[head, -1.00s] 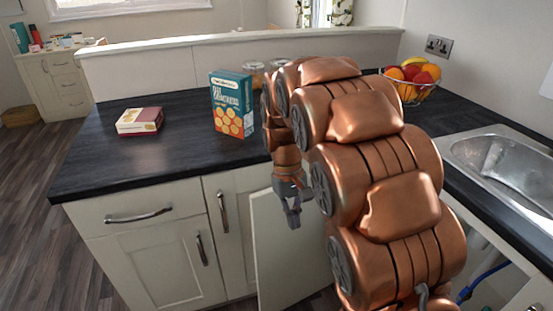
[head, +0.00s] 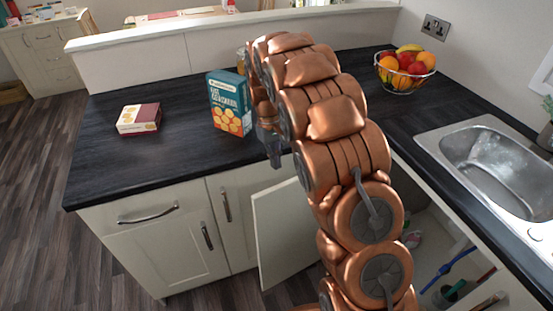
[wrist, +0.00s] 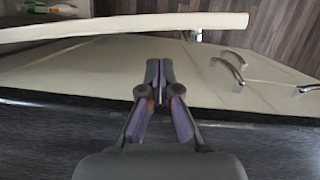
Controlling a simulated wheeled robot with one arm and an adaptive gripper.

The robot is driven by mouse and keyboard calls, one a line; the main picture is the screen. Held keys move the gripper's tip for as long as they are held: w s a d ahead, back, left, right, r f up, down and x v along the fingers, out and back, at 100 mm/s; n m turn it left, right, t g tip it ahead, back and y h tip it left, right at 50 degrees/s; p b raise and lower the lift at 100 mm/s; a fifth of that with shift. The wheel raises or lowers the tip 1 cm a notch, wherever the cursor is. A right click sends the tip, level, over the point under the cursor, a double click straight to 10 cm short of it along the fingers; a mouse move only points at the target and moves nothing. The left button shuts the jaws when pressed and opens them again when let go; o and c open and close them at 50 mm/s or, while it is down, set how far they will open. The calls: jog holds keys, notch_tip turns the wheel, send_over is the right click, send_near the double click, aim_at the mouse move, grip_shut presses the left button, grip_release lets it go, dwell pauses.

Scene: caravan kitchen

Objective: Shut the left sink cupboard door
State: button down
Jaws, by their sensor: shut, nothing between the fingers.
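The left sink cupboard door (head: 282,235) is a cream panel standing open, out from the unit under the sink. My arm hides its right part in the head view. In the wrist view the door (wrist: 120,27) crosses the top as a long pale panel edge, with part of a handle at its right end. My gripper (head: 274,162) is shut and empty, pointing down by the worktop's front edge, above and apart from the door. In the wrist view the gripper (wrist: 160,65) points towards the cream cupboard fronts, with a gap between its tips and the door.
The dark worktop (head: 110,165) carries a red-and-white box (head: 139,119), a blue biscuit box (head: 230,104) and a fruit basket (head: 405,72). The metal sink (head: 490,165) is at right. The open cupboard below shows a blue hose (head: 447,269). Wooden floor (head: 45,260) is clear at left.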

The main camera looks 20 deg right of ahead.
jog(key=p+x, duration=0.2)
jog(key=x, duration=0.6)
jog(key=shift+s, duration=0.1)
jog(key=shift+s, duration=0.1)
